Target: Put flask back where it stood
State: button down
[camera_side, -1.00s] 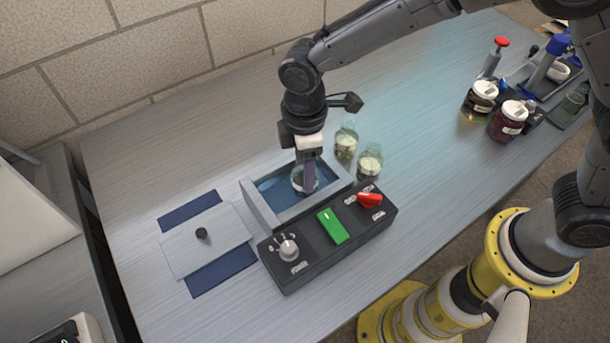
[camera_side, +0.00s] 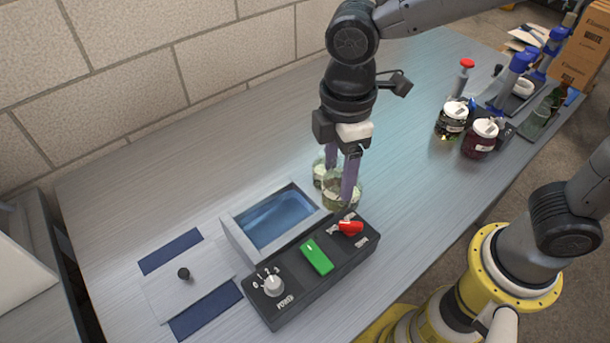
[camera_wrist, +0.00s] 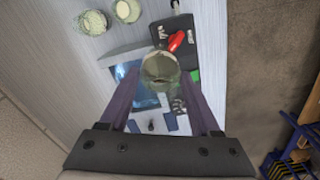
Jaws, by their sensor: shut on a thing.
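My gripper (camera_side: 342,187) points down beside the water bath (camera_side: 229,238), its purple fingers shut on a glass flask. In the wrist view the held flask (camera_wrist: 160,72) sits between the fingertips, in front of the control panel and the bath. Two other pale flasks, a left one (camera_wrist: 92,22) and a right one (camera_wrist: 126,10), stand apart from it on the bench. In the side view a standing flask (camera_side: 319,174) shows behind the fingers. Flasks and fingers overlap there, so the held flask's height is unclear. The bath holds blue water and no flask.
The control panel (camera_side: 290,292) with a red knob (camera_side: 351,228), green switch and grey dial lies along the bath's front. A lid (camera_side: 190,290) lies to the left. Two white-capped jars (camera_side: 452,121) (camera_side: 480,139) and bottles stand at the right. The bench behind the bath is clear.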

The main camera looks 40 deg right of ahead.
jog(key=s+d+r, duration=0.3)
jog(key=s+r, duration=0.1)
jog(key=r, duration=0.4)
jog(key=w+d+m, duration=0.5)
jog(key=w+d, duration=0.7)
jog(key=shift+d+f, duration=0.15)
jog(key=shift+f, duration=4.75)
jog(key=shift+d+f, duration=0.15)
jog(key=shift+f, duration=4.7)
jog(key=shift+f, duration=0.7)
grip_release()
